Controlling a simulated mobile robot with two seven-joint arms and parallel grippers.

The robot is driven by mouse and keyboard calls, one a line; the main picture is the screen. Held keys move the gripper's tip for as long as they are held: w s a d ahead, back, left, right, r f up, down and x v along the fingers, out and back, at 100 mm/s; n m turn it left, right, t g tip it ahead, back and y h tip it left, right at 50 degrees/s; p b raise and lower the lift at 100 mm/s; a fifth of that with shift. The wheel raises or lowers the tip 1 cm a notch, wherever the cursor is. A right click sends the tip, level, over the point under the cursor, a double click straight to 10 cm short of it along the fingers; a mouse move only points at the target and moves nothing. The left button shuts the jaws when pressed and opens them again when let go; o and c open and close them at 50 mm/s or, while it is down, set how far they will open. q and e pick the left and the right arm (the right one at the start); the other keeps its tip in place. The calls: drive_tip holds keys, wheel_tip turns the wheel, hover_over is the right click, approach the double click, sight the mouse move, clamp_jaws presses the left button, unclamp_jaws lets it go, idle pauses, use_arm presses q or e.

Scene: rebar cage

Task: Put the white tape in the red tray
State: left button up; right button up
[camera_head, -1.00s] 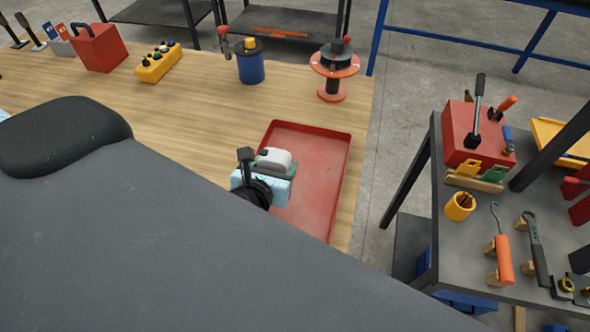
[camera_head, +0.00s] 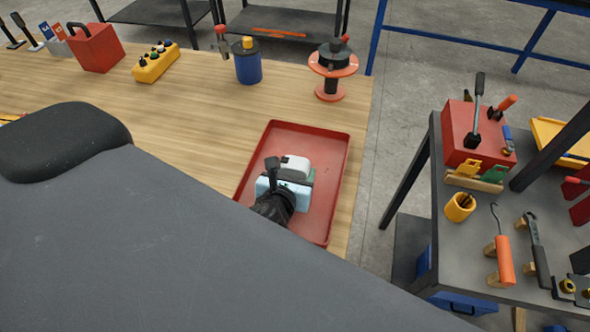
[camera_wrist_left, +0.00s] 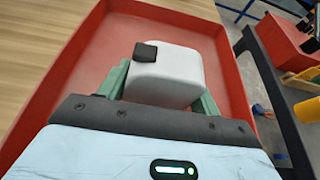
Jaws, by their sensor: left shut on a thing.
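The red tray (camera_head: 325,168) lies on the wooden table near its right edge. My left gripper (camera_head: 298,172) is over the tray and shut on the white tape (camera_head: 297,162). In the left wrist view the white tape (camera_wrist_left: 172,76) shows as a rounded white block with a dark patch at its upper left, between the green fingers of the gripper (camera_wrist_left: 165,85). The red tray (camera_wrist_left: 105,48) shows around and beneath it there. I cannot tell whether the tape touches the tray floor. My right gripper is not in view.
A blue container (camera_head: 249,66), an orange reel (camera_head: 331,70), a yellow block with knobs (camera_head: 156,62) and a red box (camera_head: 96,48) stand along the table's far side. A dark tool bench (camera_head: 470,215) stands apart at right. The wooden surface left of the tray is clear.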

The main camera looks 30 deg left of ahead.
use_arm(q)
drive_tip(key=shift+w, duration=0.1)
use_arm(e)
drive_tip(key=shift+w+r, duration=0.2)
use_arm(q)
drive_tip(key=o, duration=1.1)
drive_tip(key=shift+o, duration=0.3)
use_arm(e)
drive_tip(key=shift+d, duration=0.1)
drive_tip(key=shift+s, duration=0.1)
use_arm(q)
drive_tip(key=shift+d+r, duration=0.1)
drive_tip(key=shift+r, duration=0.05)
drive_tip(key=v, duration=1.2)
drive_tip(key=shift+p, duration=0.4)
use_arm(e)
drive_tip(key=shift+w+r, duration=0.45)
